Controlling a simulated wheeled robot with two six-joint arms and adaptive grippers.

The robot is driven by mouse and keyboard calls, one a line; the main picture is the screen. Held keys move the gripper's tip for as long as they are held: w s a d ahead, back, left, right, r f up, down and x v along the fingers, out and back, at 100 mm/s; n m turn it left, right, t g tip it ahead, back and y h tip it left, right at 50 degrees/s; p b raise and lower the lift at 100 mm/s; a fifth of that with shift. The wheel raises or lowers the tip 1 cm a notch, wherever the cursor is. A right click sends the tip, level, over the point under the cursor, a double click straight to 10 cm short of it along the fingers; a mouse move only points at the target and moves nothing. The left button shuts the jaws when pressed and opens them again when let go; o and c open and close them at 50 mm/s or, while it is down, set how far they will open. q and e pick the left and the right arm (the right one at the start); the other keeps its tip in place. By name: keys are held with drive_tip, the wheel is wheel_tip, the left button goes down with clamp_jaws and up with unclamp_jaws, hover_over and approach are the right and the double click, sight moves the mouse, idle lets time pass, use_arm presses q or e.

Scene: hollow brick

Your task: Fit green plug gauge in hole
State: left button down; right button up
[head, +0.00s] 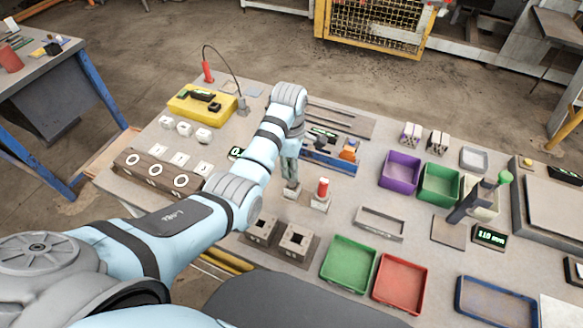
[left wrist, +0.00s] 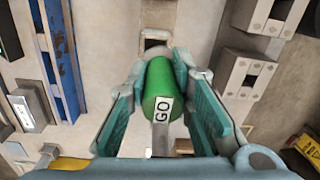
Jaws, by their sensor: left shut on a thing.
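The green plug gauge (left wrist: 158,92), marked GO, is held between the teal fingers of my left gripper (left wrist: 162,85). In the head view my left gripper (head: 290,178) points down over the table, and the gauge is hard to make out there. A small grey block with a dark square hole (left wrist: 155,38) lies just beyond the gauge tip; contact cannot be told. Two grey hollow bricks with square holes, one left (head: 262,230) and one right (head: 295,243), stand nearer the front edge. They also show at the right of the wrist view (left wrist: 240,76). My right gripper is not in view.
A red plug gauge (head: 323,187) stands upright on a small block right of my left gripper. Green (head: 347,263) and red (head: 400,283) trays lie at front right. A blue tray (head: 330,160) is behind the gripper. A dark block with round holes (head: 155,176) is left.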

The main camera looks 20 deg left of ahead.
use_arm(q)
drive_tip(key=shift+w, duration=0.3)
drive_tip(key=shift+f+b, duration=1.3)
drive_tip(key=shift+f, duration=1.2)
idle(0.4)
drive_tip(key=c, duration=1.3)
unclamp_jaws()
drive_tip(key=shift+c, duration=0.2)
wheel_tip(320, 180, up, 8)
drive_tip(key=shift+a+f, duration=0.1)
drive_tip(key=shift+f, duration=0.05)
drive_tip(key=shift+f, duration=0.1)
